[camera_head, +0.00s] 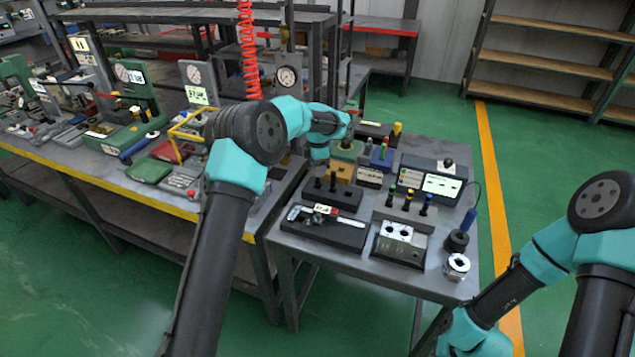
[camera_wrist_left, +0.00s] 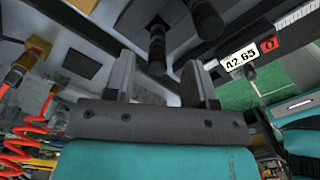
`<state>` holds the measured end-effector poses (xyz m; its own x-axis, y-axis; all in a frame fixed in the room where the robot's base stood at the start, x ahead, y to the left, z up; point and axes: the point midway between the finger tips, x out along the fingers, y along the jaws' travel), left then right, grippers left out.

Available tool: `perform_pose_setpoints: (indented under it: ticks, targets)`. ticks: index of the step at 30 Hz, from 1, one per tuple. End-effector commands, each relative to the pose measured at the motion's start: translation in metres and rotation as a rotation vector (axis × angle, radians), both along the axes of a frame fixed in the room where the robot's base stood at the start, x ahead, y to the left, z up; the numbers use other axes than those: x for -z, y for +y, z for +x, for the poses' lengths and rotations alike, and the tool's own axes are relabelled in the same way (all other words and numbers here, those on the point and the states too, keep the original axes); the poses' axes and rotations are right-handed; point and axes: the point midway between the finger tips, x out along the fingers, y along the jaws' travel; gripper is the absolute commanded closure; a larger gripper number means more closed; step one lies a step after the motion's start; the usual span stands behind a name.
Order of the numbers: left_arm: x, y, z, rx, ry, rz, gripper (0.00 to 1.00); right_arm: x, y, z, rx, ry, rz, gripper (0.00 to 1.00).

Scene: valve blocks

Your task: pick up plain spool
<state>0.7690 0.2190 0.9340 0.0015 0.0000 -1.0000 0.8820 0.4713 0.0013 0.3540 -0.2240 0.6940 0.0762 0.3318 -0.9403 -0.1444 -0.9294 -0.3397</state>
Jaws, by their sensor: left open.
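Two dark spools without a coloured band stand upright in a black block (camera_head: 330,199) on the grey table; one of these is the plain spool (camera_head: 333,181), but I cannot tell which. In the left wrist view two dark upright posts show beyond the fingers, one dark post (camera_wrist_left: 157,48) in line with the gap and another to the right. My left gripper (camera_wrist_left: 160,78) is open and empty, its fingers apart. My right gripper is outside both views.
A caliper (camera_head: 325,211) with a display lies in front of the spool block. Spools with green, orange and blue tops (camera_head: 408,199) stand to the right. A brass-coloured block (camera_head: 342,173) is close behind. A grey holed block (camera_head: 399,245) sits at the front.

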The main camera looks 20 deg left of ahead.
Motion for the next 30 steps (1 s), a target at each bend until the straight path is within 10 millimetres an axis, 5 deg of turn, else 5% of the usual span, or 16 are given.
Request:
perform_pose_setpoints:
  ticks: [9,24,30]
  targets:
    - [0.038,0.002,0.002,0.0,0.002,0.0,0.49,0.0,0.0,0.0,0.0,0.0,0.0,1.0]
    - [0.039,0.002,0.002,0.0,0.001,0.0,0.49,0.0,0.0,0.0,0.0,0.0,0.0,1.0]
    - [0.039,0.002,0.002,0.0,0.001,0.0,0.69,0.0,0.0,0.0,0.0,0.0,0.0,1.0]
